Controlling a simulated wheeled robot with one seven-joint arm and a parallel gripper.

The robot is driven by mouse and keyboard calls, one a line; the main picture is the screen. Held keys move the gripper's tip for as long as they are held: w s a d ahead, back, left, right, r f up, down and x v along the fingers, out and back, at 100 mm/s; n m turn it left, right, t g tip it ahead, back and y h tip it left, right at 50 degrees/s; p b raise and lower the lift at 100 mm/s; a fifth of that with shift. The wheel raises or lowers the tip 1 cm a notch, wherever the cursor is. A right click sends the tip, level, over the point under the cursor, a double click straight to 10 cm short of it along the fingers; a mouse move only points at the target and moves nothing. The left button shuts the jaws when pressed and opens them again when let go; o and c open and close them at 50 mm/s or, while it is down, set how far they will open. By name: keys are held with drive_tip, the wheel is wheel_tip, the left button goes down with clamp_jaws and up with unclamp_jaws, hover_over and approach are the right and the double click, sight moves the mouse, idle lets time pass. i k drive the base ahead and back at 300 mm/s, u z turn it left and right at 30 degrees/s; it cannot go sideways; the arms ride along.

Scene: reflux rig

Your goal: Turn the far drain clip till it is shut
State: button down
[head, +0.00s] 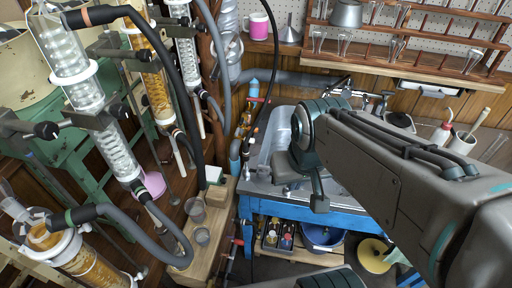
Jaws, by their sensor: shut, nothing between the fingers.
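I cannot pick out the far drain clip with certainty. A small red-ended fitting (262,100) shows by the dark hose near the back wall, and another red-ended fitting (238,241) sits lower, beside the wooden bench. Which of them, if either, is the clip I cannot tell, nor how far it is turned. My arm reaches in from the right. My gripper (319,202) points down over the front of the metal sink top, shut and empty. It is to the right of both red-ended fittings and apart from them in the picture. My wrist hides part of the sink.
Glass condensers (78,70) and dark hoses crowd the left. A small wooden bench (208,225) with cups stands left of the blue-framed sink (275,208). A wooden glassware rack (410,45) lines the back wall. A blue bucket (322,238) stands under the sink.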

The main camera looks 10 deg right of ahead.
sight(263, 167)
drive_tip(key=u, duration=1.95)
drive_tip(key=k, duration=0.8)
drive_tip(key=z, duration=0.95)
drive_tip(key=i, duration=0.5)
